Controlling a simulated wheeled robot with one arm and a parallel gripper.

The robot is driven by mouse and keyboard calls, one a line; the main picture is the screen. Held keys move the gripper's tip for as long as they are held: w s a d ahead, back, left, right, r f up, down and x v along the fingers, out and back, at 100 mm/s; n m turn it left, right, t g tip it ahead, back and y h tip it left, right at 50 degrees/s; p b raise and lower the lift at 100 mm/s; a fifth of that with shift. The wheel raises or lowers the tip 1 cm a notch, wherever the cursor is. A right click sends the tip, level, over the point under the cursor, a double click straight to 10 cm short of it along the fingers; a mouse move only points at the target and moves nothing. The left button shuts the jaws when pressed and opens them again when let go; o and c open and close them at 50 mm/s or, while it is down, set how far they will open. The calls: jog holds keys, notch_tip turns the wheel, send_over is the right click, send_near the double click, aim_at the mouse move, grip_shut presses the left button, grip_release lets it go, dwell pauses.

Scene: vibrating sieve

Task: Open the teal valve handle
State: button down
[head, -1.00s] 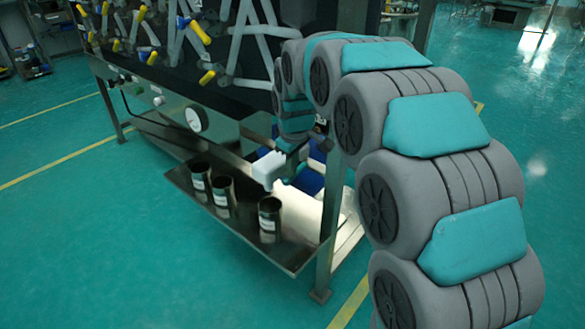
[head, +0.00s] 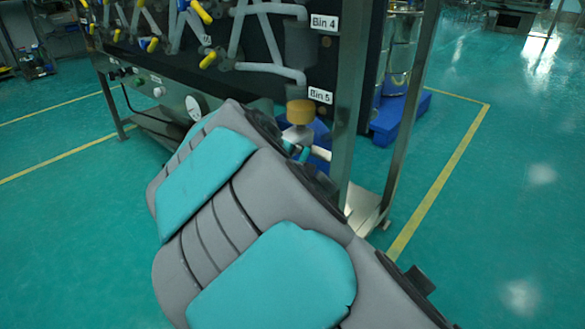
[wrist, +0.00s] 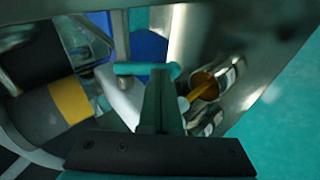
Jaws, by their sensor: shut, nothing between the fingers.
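The teal valve handle (wrist: 135,69) shows in the wrist view as a short horizontal bar. In the head view, a small teal piece (head: 304,154) below the Bin 5 outlet (head: 299,111) looks like the same handle. In the wrist view my gripper (wrist: 161,72) is shut and empty. Its dark fingers point up the picture, with the tips over or beside the handle's right half; I cannot tell whether they touch. In the head view my arm hides the gripper.
The sieve frame's steel post (head: 349,100) stands just right of the outlet. Shiny metal cans (wrist: 228,72) are close right of the fingers in the wrist view. Blue plastic pieces (head: 395,118) lie behind the post. The floor on the right is clear.

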jog(key=shift+f, duration=0.25)
dwell(0.5)
